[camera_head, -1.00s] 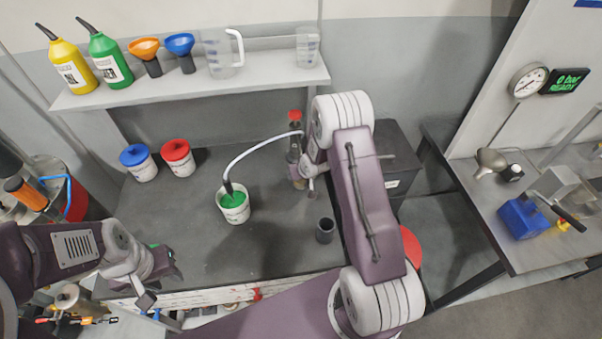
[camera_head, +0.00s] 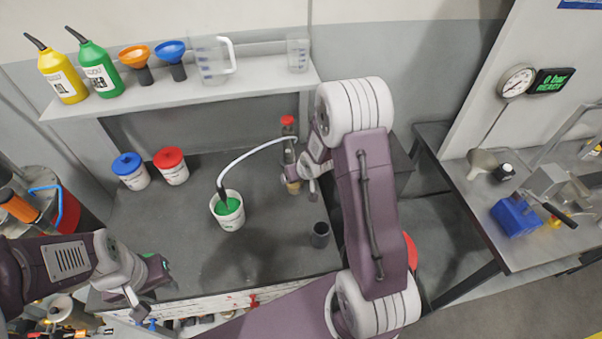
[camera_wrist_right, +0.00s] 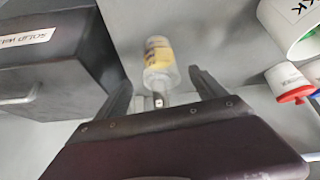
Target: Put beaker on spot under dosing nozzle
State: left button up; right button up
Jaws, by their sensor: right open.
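A small clear beaker (camera_head: 298,55) stands at the right end of the shelf. A curved white hose ends in a dark nozzle (camera_head: 223,196) over an open white bucket (camera_head: 228,213) holding green liquid; I cannot tell whether this is the dosing nozzle. I make out no marked spot. My right gripper (camera_head: 310,186) is low over the bench, beside the red-capped bottle (camera_head: 289,150). In the right wrist view its fingers (camera_wrist_right: 160,90) are spread, with a clear bottle with a yellow label (camera_wrist_right: 158,62) beyond them. My left gripper (camera_head: 142,303) is at the bench's front left, its jaws unclear.
A dark cup (camera_head: 320,235) stands near the right arm. A clear jug (camera_head: 212,60) is on the shelf (camera_head: 190,93). A black box (camera_wrist_right: 50,65) lies left of the right gripper in its wrist view.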

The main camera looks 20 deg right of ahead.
jog(key=shift+v, duration=2)
jog(key=s+a+r+g, duration=0.1)
jog(key=s+a, duration=0.3)
jog(key=s, duration=0.5)
jog(key=s+a+r+g, duration=0.1)
jog(key=s+a+g, duration=0.2)
jog(key=s, duration=0.7)
jog(key=shift+a+r+n+g+y, duration=0.3)
jog(key=shift+a+r+g+y, duration=0.1)
jog(key=shift+g, duration=0.3)
jog(key=shift+w+d, duration=0.1)
jog(key=shift+w, duration=0.05)
